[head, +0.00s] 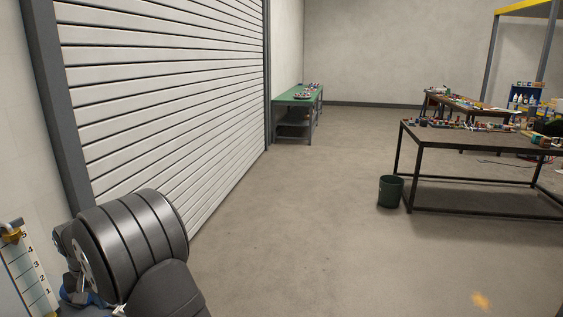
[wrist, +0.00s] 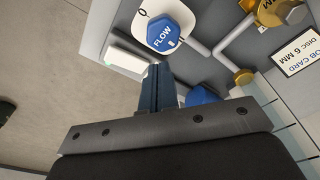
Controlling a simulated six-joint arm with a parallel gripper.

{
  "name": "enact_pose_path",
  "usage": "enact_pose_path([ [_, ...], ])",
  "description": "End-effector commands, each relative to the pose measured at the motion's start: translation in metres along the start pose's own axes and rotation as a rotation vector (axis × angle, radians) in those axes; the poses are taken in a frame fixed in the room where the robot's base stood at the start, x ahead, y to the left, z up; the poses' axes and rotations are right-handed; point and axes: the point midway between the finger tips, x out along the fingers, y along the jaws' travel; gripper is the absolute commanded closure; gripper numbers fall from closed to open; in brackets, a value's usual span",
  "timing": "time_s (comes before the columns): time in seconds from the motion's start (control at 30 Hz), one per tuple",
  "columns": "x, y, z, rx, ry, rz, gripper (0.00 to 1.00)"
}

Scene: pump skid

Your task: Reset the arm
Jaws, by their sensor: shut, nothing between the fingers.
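In the wrist view my gripper (wrist: 160,72) has its dark blue-grey fingers together with nothing between them. They point toward the grey panel of the skid (wrist: 112,22). A blue knob marked FLOW (wrist: 166,36) sits on a white dial plate just beyond the fingertips. I cannot tell whether the fingers touch anything. Another blue part (wrist: 203,96) shows right of the fingers, partly hidden by the gripper body. In the head view my dark arm fills the lower left and hides the gripper.
Grey pipes with brass fittings (wrist: 243,78) and a job card (wrist: 298,52) are on the panel. A numbered scale (head: 30,272) stands at the head view's left edge, near a roller shutter (head: 165,90). A green bin (head: 390,191) stands by a dark table (head: 470,140). Middle floor is clear.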

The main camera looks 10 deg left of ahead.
Motion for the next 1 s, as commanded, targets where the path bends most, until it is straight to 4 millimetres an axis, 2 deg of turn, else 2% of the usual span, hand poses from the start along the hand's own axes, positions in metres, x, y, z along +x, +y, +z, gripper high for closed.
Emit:
enact_pose_path([
  [0.2, 0.011, -0.032, 0.028, -0.22, -0.03, -0.015, 1.0],
  [0.5, 0.024, -0.065, 0.065, -0.493, -0.063, -0.039, 1.0],
  [0.7, 0.029, -0.076, 0.079, -0.592, -0.075, -0.048, 1.0],
  [1.0, 0.03, -0.078, 0.082, -0.615, -0.078, -0.051, 1.0],
])
